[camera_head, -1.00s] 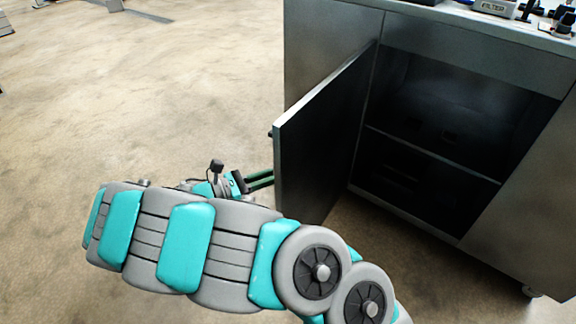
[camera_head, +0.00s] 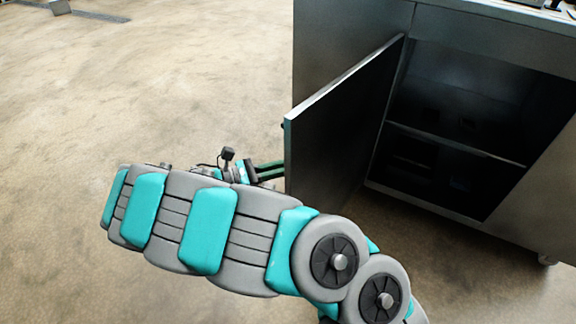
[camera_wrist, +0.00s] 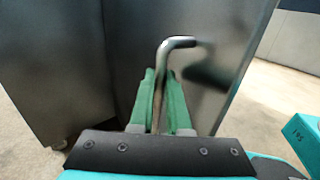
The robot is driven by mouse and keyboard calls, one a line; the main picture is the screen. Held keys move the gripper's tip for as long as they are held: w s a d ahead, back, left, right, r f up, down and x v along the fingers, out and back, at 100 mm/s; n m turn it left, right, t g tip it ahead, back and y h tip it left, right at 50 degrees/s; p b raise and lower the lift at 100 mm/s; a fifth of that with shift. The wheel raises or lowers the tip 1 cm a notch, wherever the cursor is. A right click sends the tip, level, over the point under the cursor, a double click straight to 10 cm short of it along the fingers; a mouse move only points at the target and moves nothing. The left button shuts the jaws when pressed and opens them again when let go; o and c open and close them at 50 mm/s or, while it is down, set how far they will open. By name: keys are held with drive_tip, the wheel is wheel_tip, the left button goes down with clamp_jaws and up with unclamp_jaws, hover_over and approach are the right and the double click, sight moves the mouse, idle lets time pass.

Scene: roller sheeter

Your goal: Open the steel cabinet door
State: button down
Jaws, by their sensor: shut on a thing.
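The steel cabinet door (camera_head: 337,130) stands wide open in the head view, swung out from the cabinet (camera_head: 342,50) on its left side. The dark interior (camera_head: 455,120) with a shelf (camera_head: 450,143) shows to the right of it. My gripper (camera_head: 272,171) is at the outer face of the door, near its free edge. In the wrist view my gripper's green fingers (camera_wrist: 162,100) are shut on the bent metal door handle (camera_wrist: 178,43), which stands between them. The door's outer face (camera_wrist: 195,75) fills the middle of that view. In the head view the handle is hidden behind the door.
The cabinet's top (camera_head: 530,12) carries a few items, cut off by the frame's upper edge. Bare concrete floor (camera_head: 130,80) lies open to the left. My arm reaches across the lower part of the head view, below the door.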

drive_tip(key=shift+d, duration=0.1)
drive_tip(key=c, duration=0.9)
unclamp_jaws()
drive_tip(key=v, duration=0.7)
drive_tip(key=shift+a+b, duration=0.4)
